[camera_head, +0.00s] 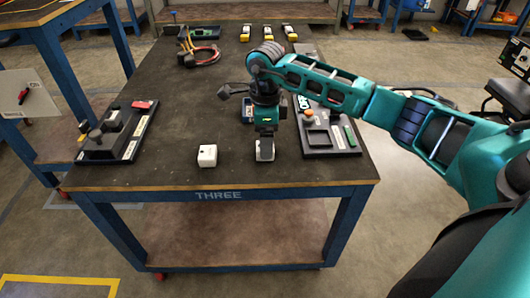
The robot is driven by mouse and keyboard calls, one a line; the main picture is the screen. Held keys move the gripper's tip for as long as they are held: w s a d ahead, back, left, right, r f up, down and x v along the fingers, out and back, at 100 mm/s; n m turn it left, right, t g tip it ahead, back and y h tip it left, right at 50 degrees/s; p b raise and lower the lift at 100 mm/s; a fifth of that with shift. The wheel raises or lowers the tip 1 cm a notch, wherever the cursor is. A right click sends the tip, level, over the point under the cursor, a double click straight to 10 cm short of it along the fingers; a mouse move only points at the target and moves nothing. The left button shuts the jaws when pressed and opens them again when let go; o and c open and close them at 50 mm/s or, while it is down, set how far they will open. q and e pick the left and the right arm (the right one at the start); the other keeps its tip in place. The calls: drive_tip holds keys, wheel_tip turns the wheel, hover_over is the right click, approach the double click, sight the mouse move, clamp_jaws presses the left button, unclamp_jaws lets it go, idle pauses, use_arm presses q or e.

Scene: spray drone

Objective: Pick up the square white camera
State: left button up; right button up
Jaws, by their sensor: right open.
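The square white camera (207,156) is a small white block near the front edge of the dark-topped table (190,173) marked THREE. It stands alone with clear table around it. My right gripper (265,157) points down over the table, to the right of the camera and clearly apart from it. It is open, and I see nothing held in it. My left gripper does not show.
A dark tray with parts (130,148) lies at the table's left edge. Another tray (345,152) lies just right of my gripper. Red cables (204,50) and several white-and-yellow items (245,33) lie at the back. The table between camera and gripper is clear.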

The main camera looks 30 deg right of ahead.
wheel_tip(320, 180, down, 3)
drive_tip(key=shift+r, duration=0.1)
drive_tip(key=shift+a, duration=0.1)
drive_tip(key=shift+c, duration=0.2)
drive_tip(key=c, duration=1)
drive_tip(key=shift+r, duration=0.15)
